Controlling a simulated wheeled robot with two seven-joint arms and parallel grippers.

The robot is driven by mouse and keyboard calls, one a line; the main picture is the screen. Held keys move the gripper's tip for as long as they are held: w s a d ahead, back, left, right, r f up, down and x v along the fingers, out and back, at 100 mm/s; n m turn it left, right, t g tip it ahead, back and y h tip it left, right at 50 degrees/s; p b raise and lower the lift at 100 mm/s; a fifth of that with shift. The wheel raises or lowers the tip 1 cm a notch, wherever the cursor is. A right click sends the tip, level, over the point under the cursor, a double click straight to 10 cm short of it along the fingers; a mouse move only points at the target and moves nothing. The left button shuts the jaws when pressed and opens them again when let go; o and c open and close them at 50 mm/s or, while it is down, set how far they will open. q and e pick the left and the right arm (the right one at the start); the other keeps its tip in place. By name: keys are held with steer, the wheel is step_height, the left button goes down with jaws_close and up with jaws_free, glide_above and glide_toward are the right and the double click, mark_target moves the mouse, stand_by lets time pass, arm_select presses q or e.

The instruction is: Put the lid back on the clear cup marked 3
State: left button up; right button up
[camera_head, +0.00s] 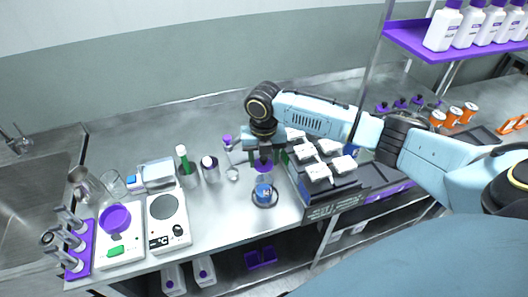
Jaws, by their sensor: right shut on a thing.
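My right arm comes in from the right, and its gripper (264,152) points down over the front middle of the bench. It is shut on a small purple lid (263,163). Directly below stands a clear cup (264,180) with blue at its bottom, on a dark round base. The lid is at or just above the cup's top; I cannot tell whether they touch. No number can be read on the cup at this size. My left gripper is not in view.
A black rack with white blocks (318,172) stands close to the right of the cup. The bench's front edge is close below. Free bench (232,205) lies left of the cup.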

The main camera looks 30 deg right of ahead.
mark_target(264, 168)
steer(key=shift+f+n, duration=0.15)
steer(key=shift+n, duration=0.15)
step_height(264, 168, down, 4)
steer(key=b, duration=0.5)
steer(key=shift+f, duration=0.15)
steer(key=shift+f+b, duration=0.35)
steer(key=shift+f, duration=0.6)
steer(key=shift+p, duration=0.65)
steer(key=shift+d+f+p, duration=0.1)
steer(key=shift+f+p, duration=0.05)
steer(key=shift+p, duration=0.35)
stand_by(1.3)
stand_by(0.4)
steer(key=o, duration=1)
steer(key=shift+o, duration=0.4)
